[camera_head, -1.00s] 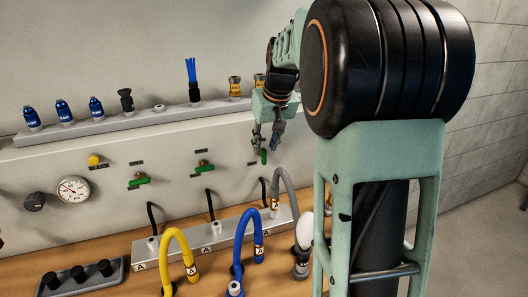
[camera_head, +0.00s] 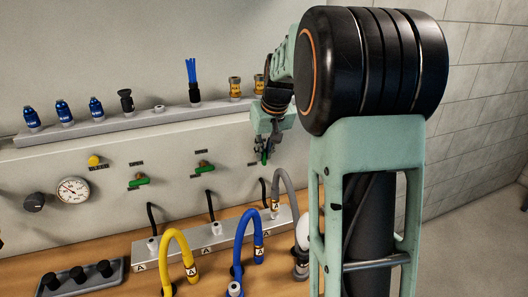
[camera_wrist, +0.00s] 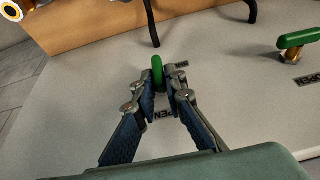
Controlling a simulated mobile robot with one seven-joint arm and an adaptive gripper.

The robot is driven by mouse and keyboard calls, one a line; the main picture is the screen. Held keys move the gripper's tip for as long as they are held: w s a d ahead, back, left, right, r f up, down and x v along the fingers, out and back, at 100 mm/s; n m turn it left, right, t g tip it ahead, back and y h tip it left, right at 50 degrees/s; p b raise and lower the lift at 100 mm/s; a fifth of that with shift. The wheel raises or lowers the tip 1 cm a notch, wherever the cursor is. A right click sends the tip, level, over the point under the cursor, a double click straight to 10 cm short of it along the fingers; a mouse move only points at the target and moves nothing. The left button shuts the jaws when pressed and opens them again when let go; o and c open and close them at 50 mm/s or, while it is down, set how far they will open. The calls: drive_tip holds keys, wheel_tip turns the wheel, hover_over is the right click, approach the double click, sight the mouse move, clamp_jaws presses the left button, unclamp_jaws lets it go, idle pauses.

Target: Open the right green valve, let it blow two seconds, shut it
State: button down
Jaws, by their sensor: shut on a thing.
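The right green valve (camera_head: 264,158) is on the panel above the grey hose. Its handle stands upright in the head view, while the middle green valve (camera_head: 204,168) and left green valve (camera_head: 139,181) have handles lying roughly level. My gripper (camera_head: 262,151) is at the right valve and partly hides it. In the wrist view my gripper (camera_wrist: 165,86) is shut on the green handle (camera_wrist: 157,64), whose end shows beyond the fingertips. The neighbouring valve (camera_wrist: 300,38) lies crosswise to it. An "OPEN" label (camera_wrist: 168,114) is partly hidden by the fingers.
A metal manifold (camera_head: 222,237) with black hoses stands below the panel. Yellow (camera_head: 187,253), blue (camera_head: 241,242) and grey (camera_head: 289,190) hoses rise from the bench. A shelf (camera_head: 130,124) with fittings runs above. A gauge (camera_head: 73,190) is at left.

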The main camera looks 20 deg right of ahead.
drive_tip(key=shift+d, duration=0.1)
drive_tip(key=shift+d+f+m+t+y+b, duration=0.45)
drive_tip(key=shift+m+y, duration=0.3)
drive_tip(key=shift+y, duration=2)
drive_tip(key=shift+d+f+m+t+y+b, duration=0.2)
drive_tip(key=shift+m+t+y+b, duration=0.4)
drive_tip(key=shift+y, duration=2.1)
drive_tip(key=shift+d+f+m+t+y+b, duration=0.35)
drive_tip(key=shift+m+y, duration=0.5)
drive_tip(key=shift+y, duration=1.9)
drive_tip(key=c, duration=2)
unclamp_jaws()
drive_tip(key=shift+a, duration=0.1)
